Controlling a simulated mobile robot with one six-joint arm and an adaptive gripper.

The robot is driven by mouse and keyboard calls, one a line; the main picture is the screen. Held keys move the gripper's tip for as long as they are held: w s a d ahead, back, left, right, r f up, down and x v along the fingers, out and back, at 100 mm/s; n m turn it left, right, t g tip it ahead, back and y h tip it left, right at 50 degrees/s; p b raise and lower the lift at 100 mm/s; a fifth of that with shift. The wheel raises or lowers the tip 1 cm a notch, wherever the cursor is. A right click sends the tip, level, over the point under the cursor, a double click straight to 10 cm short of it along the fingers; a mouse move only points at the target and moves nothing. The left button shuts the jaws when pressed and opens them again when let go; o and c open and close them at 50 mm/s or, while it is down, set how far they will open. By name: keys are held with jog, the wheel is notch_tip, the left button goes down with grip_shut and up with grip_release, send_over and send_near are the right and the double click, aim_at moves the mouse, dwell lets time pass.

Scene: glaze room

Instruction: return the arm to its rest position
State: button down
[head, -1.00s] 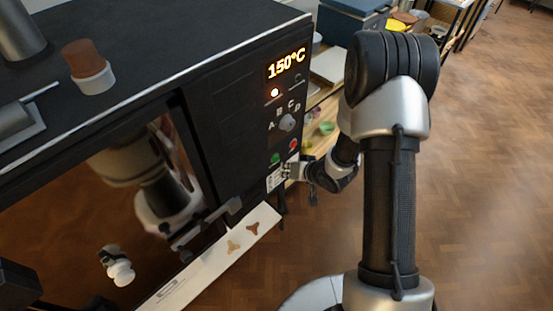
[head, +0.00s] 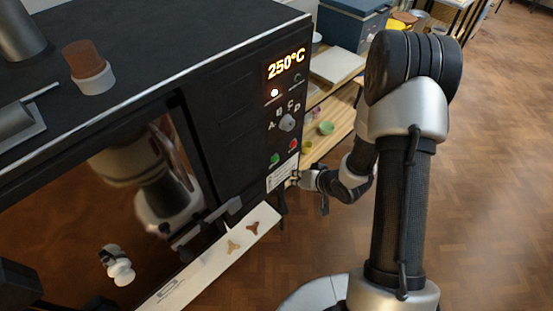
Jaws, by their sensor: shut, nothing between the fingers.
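My gripper (head: 297,179) is at the right end of the arm's reach toward the kiln, small in the head view. It is shut and holds nothing. It is close to the lower right edge of the black kiln's control panel (head: 283,228), near a white label (head: 281,174); whether it touches cannot be told. The black kiln (head: 215,120) fills the left of the view. Its display (head: 286,63) reads 250°C, with a lit lamp below it. A knob (head: 287,122), a green button (head: 275,159) and a red button (head: 293,144) sit under the display.
A pale shelf (head: 207,262) with two three-armed pieces juts out below the kiln door. A wooden bench (head: 338,116) with a green bowl (head: 326,128) and a blue box (head: 350,22) stands behind. The wooden floor (head: 490,180) at right is clear.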

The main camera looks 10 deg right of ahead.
jog(key=s+d+r+h+b, duration=0.1)
jog(key=s+d+r+h, duration=0.15)
jog(key=r, duration=0.65)
jog(key=s+d+r+h+b, duration=0.1)
jog(key=d+r+h, duration=0.25)
jog(key=r, duration=0.65)
jog(key=s+a+r+g, duration=0.1)
jog(key=s+a+r, duration=0.1)
jog(key=s, duration=0.5)
jog(key=s+a+r+n+g+y+b, duration=0.1)
jog(key=s+a+r, duration=0.1)
jog(key=s+r, duration=0.2)
jog(key=s+a+r+g, duration=0.1)
jog(key=s+a+r, duration=0.1)
jog(key=s, duration=0.9)
jog(key=shift+a+r+y, duration=0.25)
jog(key=shift+r+y, duration=0.05)
jog(key=shift+r, duration=0.3)
